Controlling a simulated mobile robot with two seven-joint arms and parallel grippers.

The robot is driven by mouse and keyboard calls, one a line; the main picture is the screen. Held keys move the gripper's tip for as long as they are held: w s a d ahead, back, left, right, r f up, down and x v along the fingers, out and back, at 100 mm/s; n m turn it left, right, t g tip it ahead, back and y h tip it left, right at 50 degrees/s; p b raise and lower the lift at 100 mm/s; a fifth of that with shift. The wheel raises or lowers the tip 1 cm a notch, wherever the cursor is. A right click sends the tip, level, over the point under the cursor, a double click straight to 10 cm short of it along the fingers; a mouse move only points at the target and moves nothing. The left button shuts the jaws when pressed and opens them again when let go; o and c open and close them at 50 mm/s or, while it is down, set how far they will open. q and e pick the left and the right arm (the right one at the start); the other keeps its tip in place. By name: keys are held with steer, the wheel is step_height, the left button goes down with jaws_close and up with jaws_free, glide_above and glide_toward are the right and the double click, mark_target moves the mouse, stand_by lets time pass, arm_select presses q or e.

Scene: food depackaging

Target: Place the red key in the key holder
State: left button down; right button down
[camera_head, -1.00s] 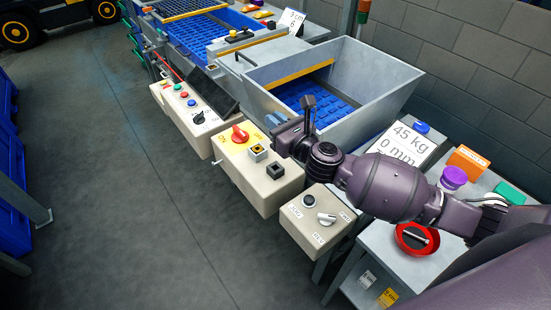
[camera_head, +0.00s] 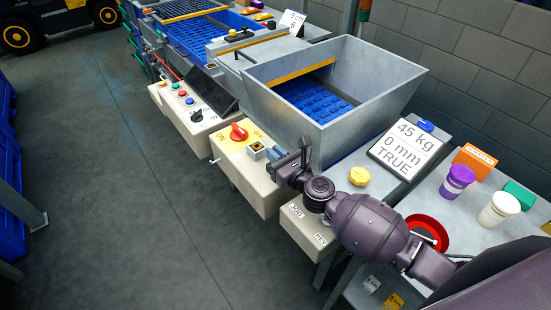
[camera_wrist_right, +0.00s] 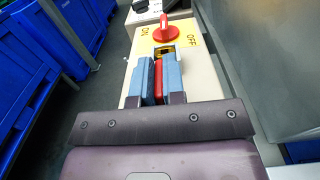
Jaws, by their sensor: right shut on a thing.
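The red key (camera_wrist_right: 158,82) is held between the two blue fingers of my right gripper (camera_wrist_right: 161,68) in the right wrist view. In the head view my right gripper (camera_head: 272,153) is over the beige control box, right beside the small square key holder (camera_head: 255,148). In the wrist view the yellow-and-black key holder (camera_wrist_right: 164,50) is just ahead of the fingertips and partly hidden by them. I cannot tell whether the key touches it. The key is not discernible in the head view. My left gripper is not in view.
A red rotary switch (camera_head: 237,132) marked ON and OFF stands just beyond the holder. A grey metal hopper (camera_head: 375,100) rises to the right.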

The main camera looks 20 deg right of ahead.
steer(key=shift+f, duration=0.2)
steer(key=c, duration=1.2)
jaws_free()
steer(key=shift+r, duration=0.2)
steer(key=v, duration=1.2)
